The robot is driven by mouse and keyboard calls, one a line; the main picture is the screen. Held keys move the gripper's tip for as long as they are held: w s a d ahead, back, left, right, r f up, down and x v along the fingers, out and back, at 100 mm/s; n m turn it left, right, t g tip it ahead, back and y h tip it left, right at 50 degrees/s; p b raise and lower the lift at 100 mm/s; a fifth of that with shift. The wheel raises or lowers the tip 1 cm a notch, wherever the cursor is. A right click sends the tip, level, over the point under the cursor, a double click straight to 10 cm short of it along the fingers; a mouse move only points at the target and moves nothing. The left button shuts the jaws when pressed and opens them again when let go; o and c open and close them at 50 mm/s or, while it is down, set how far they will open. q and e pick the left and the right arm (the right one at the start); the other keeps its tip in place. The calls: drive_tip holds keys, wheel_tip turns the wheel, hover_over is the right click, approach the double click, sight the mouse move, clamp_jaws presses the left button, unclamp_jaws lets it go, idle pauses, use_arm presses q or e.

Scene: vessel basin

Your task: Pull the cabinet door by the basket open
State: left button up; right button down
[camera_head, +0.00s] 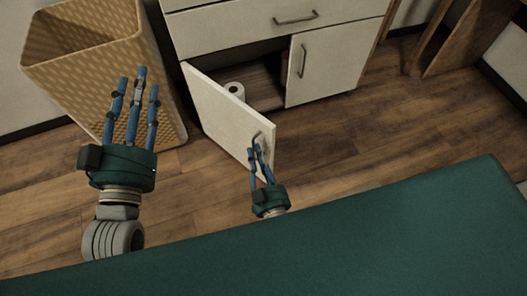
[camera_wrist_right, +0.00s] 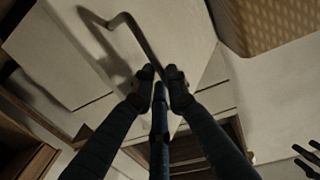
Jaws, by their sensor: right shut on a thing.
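The white cabinet door (camera_head: 222,112) by the basket stands swung open, angled out from the cabinet over the floor. Its bar handle (camera_head: 257,138) is near the free edge. My right gripper (camera_head: 258,152) is at this handle, shut on it. In the right wrist view the fingers (camera_wrist_right: 160,85) close around one end of the dark handle (camera_wrist_right: 138,38), with the door (camera_wrist_right: 90,50) behind. My left gripper (camera_head: 138,85) is open and empty, fingers spread upward in front of the basket (camera_head: 75,45). The cabinet inside shows a white roll (camera_head: 236,90).
The right cabinet door (camera_head: 325,62) is shut, and a drawer (camera_head: 270,22) sits above. The wooden floor (camera_head: 370,130) to the right is clear. Wooden furniture (camera_head: 470,40) stands at the upper right. A green surface (camera_head: 330,245) fills the front.

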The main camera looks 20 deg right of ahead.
drive_tip(key=shift+w+a+r, duration=0.3)
drive_tip(key=shift+w+a, duration=0.1)
drive_tip(key=shift+a, duration=0.15)
drive_tip(key=c, duration=2.1)
unclamp_jaws()
drive_tip(key=o, duration=0.4)
drive_tip(key=shift+w+a+f, duration=0.1)
drive_tip(key=shift+w+f, duration=0.05)
drive_tip(key=shift+f, duration=0.05)
drive_tip(key=s, duration=1.2)
drive_tip(key=shift+d, duration=0.3)
